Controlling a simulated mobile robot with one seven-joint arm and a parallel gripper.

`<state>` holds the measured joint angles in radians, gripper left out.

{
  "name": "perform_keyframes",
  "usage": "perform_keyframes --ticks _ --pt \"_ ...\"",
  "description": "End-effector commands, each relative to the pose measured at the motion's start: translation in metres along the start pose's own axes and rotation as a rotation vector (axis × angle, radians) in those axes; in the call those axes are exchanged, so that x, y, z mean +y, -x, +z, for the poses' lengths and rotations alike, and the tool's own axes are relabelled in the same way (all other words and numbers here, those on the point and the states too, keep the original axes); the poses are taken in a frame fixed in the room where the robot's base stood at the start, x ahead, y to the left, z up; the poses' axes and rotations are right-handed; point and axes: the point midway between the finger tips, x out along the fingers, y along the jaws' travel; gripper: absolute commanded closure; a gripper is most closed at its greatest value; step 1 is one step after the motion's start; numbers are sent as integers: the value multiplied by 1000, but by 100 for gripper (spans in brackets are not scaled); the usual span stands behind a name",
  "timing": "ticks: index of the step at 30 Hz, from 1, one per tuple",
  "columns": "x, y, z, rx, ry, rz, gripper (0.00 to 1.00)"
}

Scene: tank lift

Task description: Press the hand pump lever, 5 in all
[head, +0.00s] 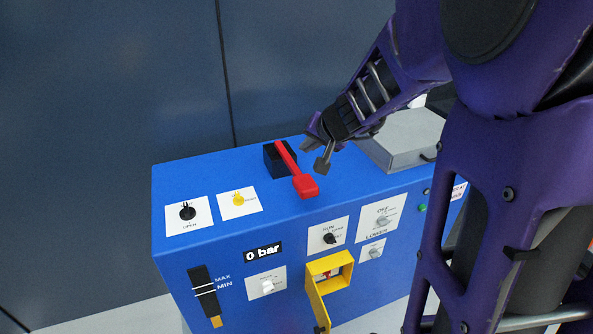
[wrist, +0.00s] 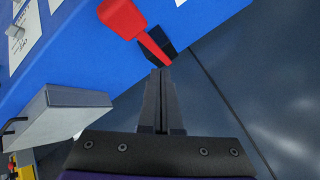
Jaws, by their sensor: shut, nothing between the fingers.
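The red hand pump lever (head: 297,170) rises from a black pivot block on top of the blue cabinet (head: 240,164), and its broad red end points toward the cabinet's front edge. In the wrist view the lever (wrist: 124,19) lies just beyond my fingertips. My gripper (head: 322,161) is shut and empty, just right of the lever in the head view. In the wrist view my gripper (wrist: 160,73) shows both fingers together. I cannot tell from these frames whether a finger touches the lever.
A grey box (head: 405,138) stands on the cabinet's right end. A black knob (head: 187,213) and a yellow knob (head: 239,200) sit on the top at left. The front has a display reading 0 bar (head: 263,252), switches and an open yellow guard (head: 329,265). A dark wall (head: 110,80) stands behind.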

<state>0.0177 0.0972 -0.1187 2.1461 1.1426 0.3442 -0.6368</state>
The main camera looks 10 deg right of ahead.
Motion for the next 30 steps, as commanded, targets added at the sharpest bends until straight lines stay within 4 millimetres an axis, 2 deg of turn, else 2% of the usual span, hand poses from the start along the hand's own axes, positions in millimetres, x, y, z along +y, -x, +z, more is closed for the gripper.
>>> perform_keyframes --ticks 1,6,13,30 --pt "7 -10 7 -1 -1 1 100" --pt "20 -27 20 -1 -1 1 100" --pt "31 -43 31 -2 -2 0 100" --pt "36 -50 36 0 0 0 100"
